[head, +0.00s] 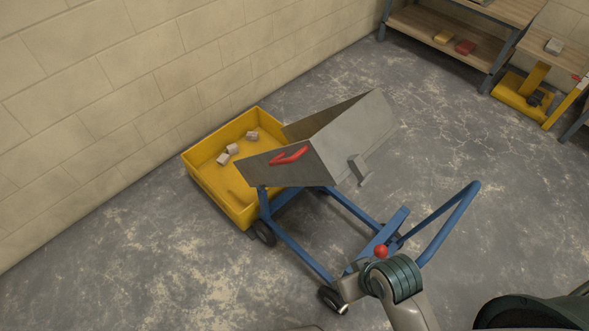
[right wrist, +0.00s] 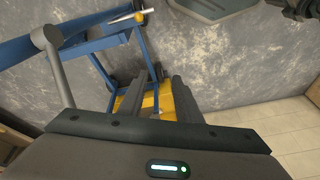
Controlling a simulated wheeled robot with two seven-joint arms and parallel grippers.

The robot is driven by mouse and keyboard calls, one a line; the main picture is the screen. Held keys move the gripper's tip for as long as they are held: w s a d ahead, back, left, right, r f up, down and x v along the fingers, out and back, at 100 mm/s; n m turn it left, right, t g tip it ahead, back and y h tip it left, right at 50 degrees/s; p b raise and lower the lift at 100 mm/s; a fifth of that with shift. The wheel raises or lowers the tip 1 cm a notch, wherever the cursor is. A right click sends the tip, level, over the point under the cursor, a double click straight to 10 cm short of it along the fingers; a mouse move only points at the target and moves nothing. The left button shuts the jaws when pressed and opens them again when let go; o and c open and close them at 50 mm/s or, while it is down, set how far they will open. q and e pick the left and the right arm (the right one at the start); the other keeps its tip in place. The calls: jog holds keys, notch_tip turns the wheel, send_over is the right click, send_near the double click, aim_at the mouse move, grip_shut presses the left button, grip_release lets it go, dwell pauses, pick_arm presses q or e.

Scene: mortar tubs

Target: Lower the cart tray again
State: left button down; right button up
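The grey cart tray (head: 355,125) is tilted up on its blue cart frame (head: 345,205), its front end sloping down over the yellow tub (head: 243,210). A red bar (head: 289,155) is on the tray's side, and a small grey bracket (head: 359,169) is on its raised end. A red ball knob (head: 381,251) shows by the frame, right behind my right arm. In the right wrist view, the two dark fingers of my right gripper (right wrist: 161,90) stand apart with nothing between them; blue frame bars (right wrist: 95,45) are beyond. My left gripper is not in view.
Several grey blocks (head: 233,149) lie in the tub beside the block wall (head: 110,95). The cart's blue push handle (head: 450,222) stands to the right. A shelf (head: 460,45) and a yellow platform (head: 522,97) are at the back right. The floor between is clear.

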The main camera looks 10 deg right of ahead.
jog(key=w+a+r+n+g+y, duration=0.1)
jog(key=w+a+n+g, duration=0.1)
jog(key=w+a, duration=0.45)
jog(key=w+a+r+n+g, duration=0.1)
jog(key=w+a+r+n, duration=0.2)
jog(key=a, duration=0.7)
jog(key=w+a+n+g+y, duration=0.1)
jog(key=w+a+n+g, duration=0.1)
jog(key=w+a, duration=0.5)
jog(key=m+h, duration=0.1)
jog(key=h, duration=0.7)
send_near(299, 156)
jog(key=w+a, duration=0.2)
jog(key=a, duration=0.2)
jog(key=shift+w+a+r+g, duration=0.1)
jog(key=shift+a+r+g, duration=0.15)
jog(key=shift+g, duration=0.05)
jog(key=shift+f, duration=0.2)
jog(key=p+x, duration=0.1)
jog(key=x, duration=1.6)
jog(key=shift+a+f, duration=0.1)
grip_shut()
